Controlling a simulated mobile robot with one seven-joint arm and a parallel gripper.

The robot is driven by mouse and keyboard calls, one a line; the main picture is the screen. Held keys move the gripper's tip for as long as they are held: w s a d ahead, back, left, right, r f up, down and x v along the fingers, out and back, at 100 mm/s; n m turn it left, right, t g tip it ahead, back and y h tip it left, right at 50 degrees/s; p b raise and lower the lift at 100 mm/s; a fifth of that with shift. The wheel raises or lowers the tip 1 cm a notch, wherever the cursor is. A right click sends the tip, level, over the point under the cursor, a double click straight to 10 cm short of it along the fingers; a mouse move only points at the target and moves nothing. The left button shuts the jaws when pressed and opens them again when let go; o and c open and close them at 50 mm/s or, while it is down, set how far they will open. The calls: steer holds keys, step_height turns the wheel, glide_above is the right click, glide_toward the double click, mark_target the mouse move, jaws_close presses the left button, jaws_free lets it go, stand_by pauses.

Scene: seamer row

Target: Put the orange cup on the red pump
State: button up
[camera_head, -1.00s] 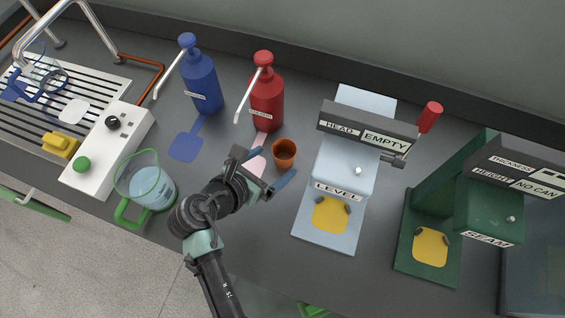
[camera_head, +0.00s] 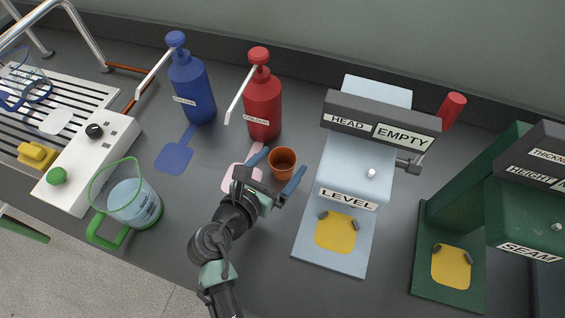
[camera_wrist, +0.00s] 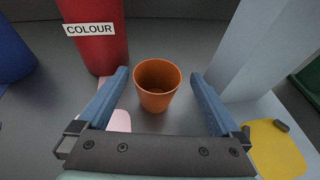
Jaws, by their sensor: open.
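The orange cup (camera_head: 282,163) stands upright on the dark counter, between the red pump and the pale blue machine. In the wrist view the cup (camera_wrist: 157,86) is centred between the tips of my two blue fingers. My gripper (camera_head: 281,172) is open around it, with a gap on both sides in the wrist view. The red pump (camera_head: 263,105) stands behind and to the left of the cup, its spout pointing down left. A pink patch (camera_head: 238,178) lies in front of the pump, partly hidden by my gripper. The pump's lower body with a COLOUR label shows in the wrist view (camera_wrist: 96,45).
A blue pump (camera_head: 193,90) stands left of the red one. The pale blue LEVEL machine (camera_head: 357,170) stands close on the right, the green SEAM machine (camera_head: 450,215) beyond it. A glass jug (camera_head: 130,200) and white control box (camera_head: 88,165) are at left.

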mark_target(289, 151)
steer(key=x, duration=0.5)
steer(key=shift+w+a+b, duration=0.1)
steer(key=shift+w+b, duration=0.05)
steer(key=shift+b, duration=0.2)
steer(key=c, duration=1.4)
steer(key=r+p, duration=0.1)
steer(key=r, duration=0.2)
steer(key=r+p, duration=0.1)
steer(key=r, duration=0.2)
steer(key=r+p, duration=0.1)
steer(key=r, duration=0.2)
steer(key=shift+a+r, duration=0.2)
steer(key=shift+a, duration=0.15)
steer(key=s+a+n+t+y, duration=0.2)
steer(key=a+n+y, duration=0.25)
steer(key=a, duration=0.45)
steer(key=shift+y, duration=0.35)
steer(key=f, duration=0.1)
steer(key=f+b, duration=0.1)
steer(key=f, duration=0.3)
steer(key=shift+s+a+b, duration=0.15)
steer(key=shift+a+b, duration=0.15)
steer(key=shift+b, duration=0.1)
steer(key=shift+f+b, duration=0.7)
steer(key=shift+f, duration=1.35)
